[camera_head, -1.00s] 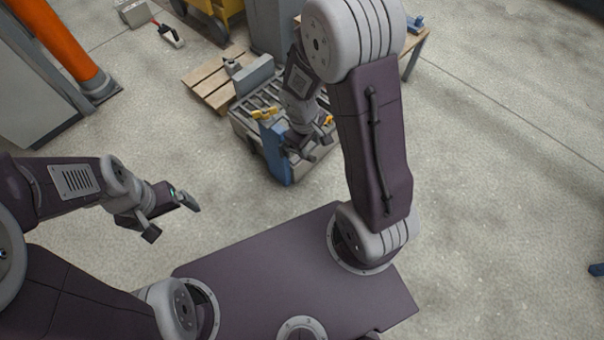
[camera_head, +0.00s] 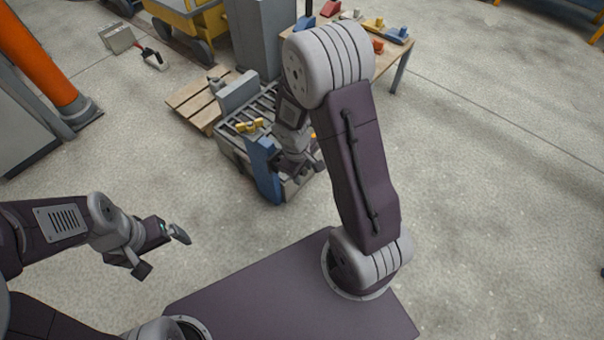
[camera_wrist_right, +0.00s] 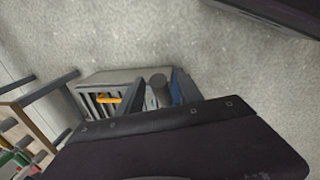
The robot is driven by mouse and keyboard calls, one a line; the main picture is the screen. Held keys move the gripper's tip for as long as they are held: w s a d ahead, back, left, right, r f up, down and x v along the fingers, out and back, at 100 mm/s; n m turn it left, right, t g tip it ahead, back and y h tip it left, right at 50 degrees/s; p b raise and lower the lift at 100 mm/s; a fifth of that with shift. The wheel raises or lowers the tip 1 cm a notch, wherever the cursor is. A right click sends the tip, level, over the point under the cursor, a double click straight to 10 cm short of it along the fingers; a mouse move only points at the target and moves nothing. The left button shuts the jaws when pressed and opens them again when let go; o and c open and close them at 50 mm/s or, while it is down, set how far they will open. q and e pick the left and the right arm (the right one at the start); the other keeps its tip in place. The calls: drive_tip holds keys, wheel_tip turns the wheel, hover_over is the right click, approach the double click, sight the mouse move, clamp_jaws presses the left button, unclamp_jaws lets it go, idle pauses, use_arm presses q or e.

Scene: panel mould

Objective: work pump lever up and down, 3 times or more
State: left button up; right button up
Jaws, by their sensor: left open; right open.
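I cannot make out a pump lever for certain. A rod with a red end (camera_head: 150,56) sits on a small pale block on the floor at the back left. My right gripper (camera_head: 303,168) is open, just right of the blue end plate (camera_head: 263,172) of the slatted grey mould (camera_head: 232,148). Its arm covers part of the mould; whether it touches anything is unclear. The right wrist view shows the mould (camera_wrist_right: 112,76) with an orange piece (camera_wrist_right: 108,98) and a dark round post (camera_wrist_right: 159,80). My left gripper (camera_head: 160,252) is open and empty above bare floor.
A wooden pallet (camera_head: 190,99) lies beside the mould. A grey box (camera_head: 117,38) stands near the red-ended rod. A grey cabinet (camera_head: 262,38) and a table with coloured parts (camera_head: 385,58) stand behind. An orange column (camera_head: 45,60) is at left. Floor at right is clear.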

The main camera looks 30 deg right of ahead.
drive_tip(key=shift+r, duration=0.1)
clamp_jaws()
idle(1.2)
